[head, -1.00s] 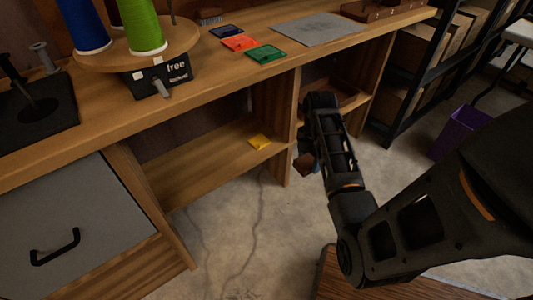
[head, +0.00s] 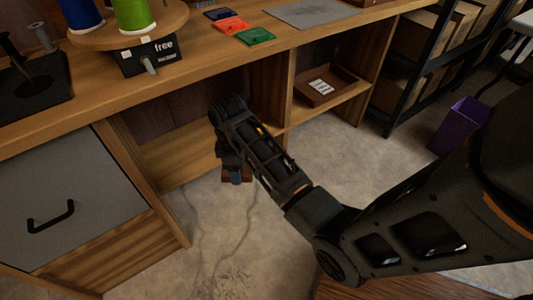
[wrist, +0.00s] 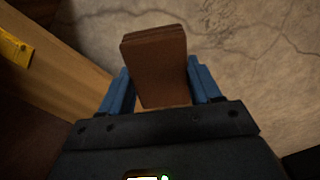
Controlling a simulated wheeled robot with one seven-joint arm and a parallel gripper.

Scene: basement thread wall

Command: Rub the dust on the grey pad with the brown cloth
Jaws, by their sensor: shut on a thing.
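My gripper (wrist: 158,92) is shut on the brown cloth (wrist: 155,62), a folded brown block between its two blue fingers in the wrist view. In the head view a small part of the brown cloth (head: 245,174) shows under my gripper (head: 236,177), below bench-top height and in front of the lower shelf. The grey pad (head: 313,13) lies on the bench top at the upper middle of the head view, well away from my gripper. I cannot make out dust on it at this size.
Red (head: 231,25), green (head: 255,36) and dark blue packets lie left of the pad. A spool turntable (head: 122,32) stands further left. The bench edge (head: 190,68) lies above my gripper. A tray (head: 325,88) sits in the lower cubby. A purple bin (head: 460,125) stands right.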

